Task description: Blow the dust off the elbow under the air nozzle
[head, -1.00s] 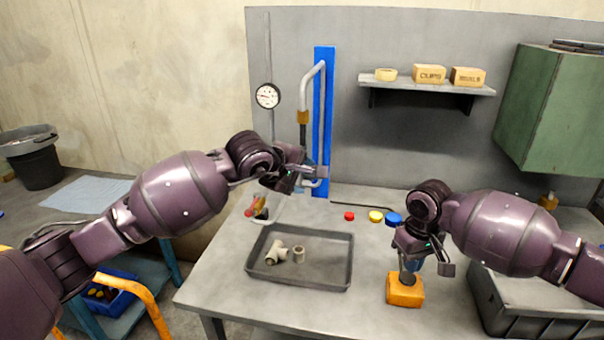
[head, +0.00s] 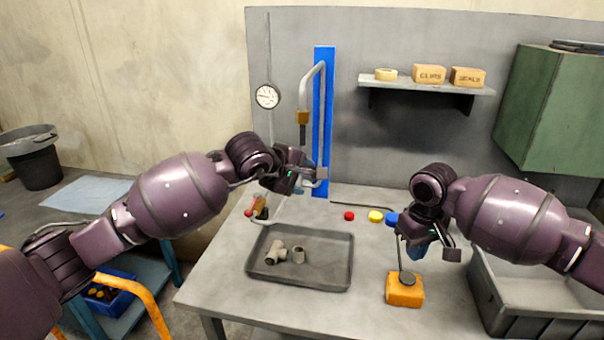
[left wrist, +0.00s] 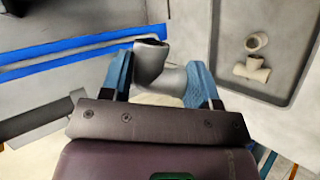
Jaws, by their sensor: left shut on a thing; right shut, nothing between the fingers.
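My left gripper (head: 314,180) is shut on a grey pipe elbow, in front of the blue upright. In the left wrist view the elbow (left wrist: 152,62) sits between the blue fingers (left wrist: 160,82), one opening facing up the picture. Dust on it cannot be made out. In the head view my gripper mostly hides it. The air nozzle (head: 302,130), a dark tip below a brass block, points down just above my left gripper. My right gripper (head: 418,252) is shut and empty, above and slightly right of an orange box (head: 405,291) with a dark round button (head: 407,278).
A grey tray (head: 340,272) on the table holds a tee (head: 276,253) and a short coupling (head: 299,254). Red (head: 349,216), yellow (head: 376,216) and blue buttons lie behind. A gauge (head: 267,96) hangs on the panel. A grey crate (head: 530,318) stands at right.

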